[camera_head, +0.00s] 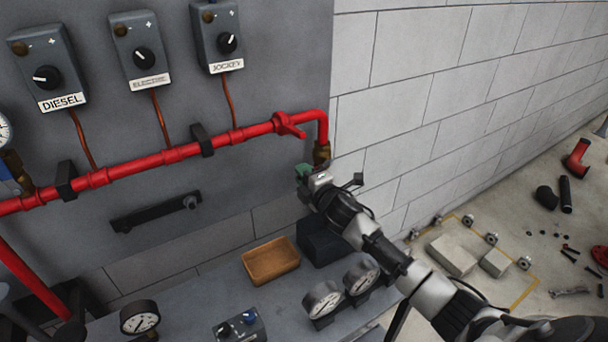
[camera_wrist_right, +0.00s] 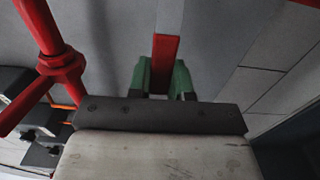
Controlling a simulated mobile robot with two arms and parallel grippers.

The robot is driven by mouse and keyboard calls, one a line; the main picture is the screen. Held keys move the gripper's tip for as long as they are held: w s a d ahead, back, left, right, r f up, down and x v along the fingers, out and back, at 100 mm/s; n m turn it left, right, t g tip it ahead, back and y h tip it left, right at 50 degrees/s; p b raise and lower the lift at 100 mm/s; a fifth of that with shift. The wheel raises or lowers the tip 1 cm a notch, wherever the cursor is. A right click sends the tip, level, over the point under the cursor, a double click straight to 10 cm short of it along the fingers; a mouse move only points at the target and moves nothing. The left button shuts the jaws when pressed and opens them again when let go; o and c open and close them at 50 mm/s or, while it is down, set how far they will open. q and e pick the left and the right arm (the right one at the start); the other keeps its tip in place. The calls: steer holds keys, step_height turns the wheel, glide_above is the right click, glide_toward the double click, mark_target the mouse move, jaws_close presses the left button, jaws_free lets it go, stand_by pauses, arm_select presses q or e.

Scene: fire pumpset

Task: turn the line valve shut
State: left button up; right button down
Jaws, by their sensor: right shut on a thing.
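The line valve's brass body (camera_head: 321,153) sits below the elbow where the red pipe (camera_head: 250,130) bends down at its right end. My right gripper (camera_head: 305,180) is just below this brass body, at the grey panel's right edge. In the right wrist view its green fingertips (camera_wrist_right: 165,76) are shut on a flat red bar, which looks like the valve lever (camera_wrist_right: 166,48). The bar points away from the gripper between the fingers. In the head view the gripper hides the lever, and I cannot tell its angle. My left gripper is not in view.
Three control boxes, including DIESEL (camera_head: 46,70), hang above the pipe. A black bar (camera_head: 155,211) is mounted below it. The bench beneath holds a tan tray (camera_head: 271,261), a dark box (camera_head: 322,240) and gauges (camera_head: 322,299). The block wall (camera_head: 440,80) is close on the right.

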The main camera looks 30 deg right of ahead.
steer(key=c, duration=1)
jaws_free()
steer(key=s, duration=0.3)
steer(key=s+b, duration=0.1)
steer(key=s, duration=0.6)
steer(key=shift+s+d, duration=0.4)
